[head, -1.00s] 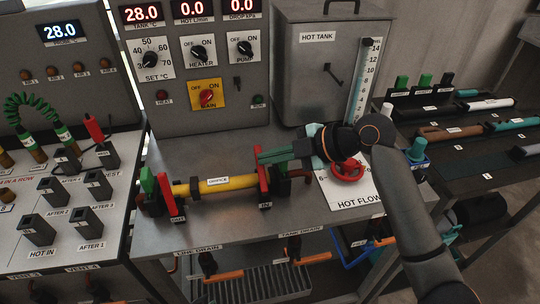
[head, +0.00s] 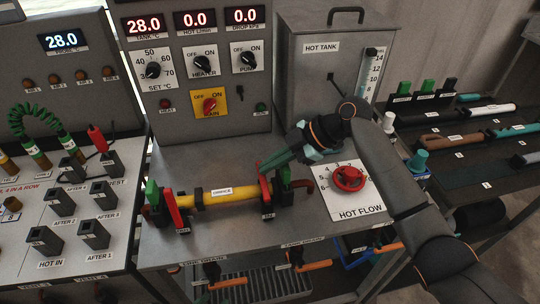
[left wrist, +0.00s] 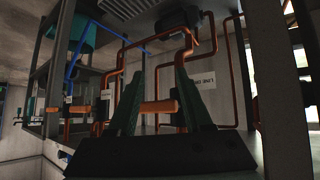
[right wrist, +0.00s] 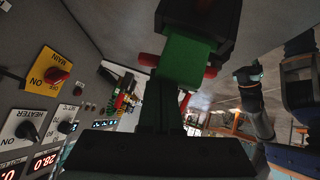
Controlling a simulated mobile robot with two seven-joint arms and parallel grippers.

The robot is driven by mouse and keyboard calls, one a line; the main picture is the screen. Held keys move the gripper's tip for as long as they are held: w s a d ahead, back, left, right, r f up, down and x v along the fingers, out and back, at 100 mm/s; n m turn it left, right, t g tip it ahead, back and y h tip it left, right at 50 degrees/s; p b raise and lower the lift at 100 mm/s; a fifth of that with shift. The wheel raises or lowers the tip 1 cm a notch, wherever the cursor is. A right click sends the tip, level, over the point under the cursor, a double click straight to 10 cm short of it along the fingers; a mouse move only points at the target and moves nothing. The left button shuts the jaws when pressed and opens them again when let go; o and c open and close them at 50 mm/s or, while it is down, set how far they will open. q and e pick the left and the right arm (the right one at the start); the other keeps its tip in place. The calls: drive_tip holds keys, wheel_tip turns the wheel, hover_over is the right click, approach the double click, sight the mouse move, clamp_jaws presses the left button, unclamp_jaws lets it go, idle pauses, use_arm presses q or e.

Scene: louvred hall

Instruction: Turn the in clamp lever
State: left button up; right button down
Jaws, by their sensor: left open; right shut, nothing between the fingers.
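The in clamp (head: 285,182) is a dark block with a green part at the right end of the yellow orifice pipe (head: 232,194). Its red lever (head: 265,190) stands nearly upright on the side toward the pipe. My right gripper (head: 264,168) is shut and empty, its fingers slanting down-left by the lever's top; I cannot tell whether they touch. In the right wrist view the green part (right wrist: 186,58) lies straight ahead of the shut fingers, with red pieces on both sides. My left gripper (left wrist: 158,80) is open under the bench, with orange pipework ahead; the head view does not show it.
The out clamp's red lever (head: 179,213) is at the pipe's left end. The red hot flow wheel (head: 347,178) sits just right of the in clamp. The control panel (head: 195,70) and hot tank (head: 320,75) stand behind.

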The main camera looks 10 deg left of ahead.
drive_tip(key=shift+w+f, duration=0.1)
drive_tip(key=shift+s+g, duration=0.2)
drive_tip(key=shift+g, duration=0.1)
drive_tip(key=shift+w, duration=0.1)
drive_tip(key=shift+d, duration=0.1)
drive_tip(key=s+b+v, duration=0.1)
drive_tip(key=v, duration=1.1)
drive_tip(key=shift+w+r, duration=0.3)
drive_tip(key=shift+w, duration=0.15)
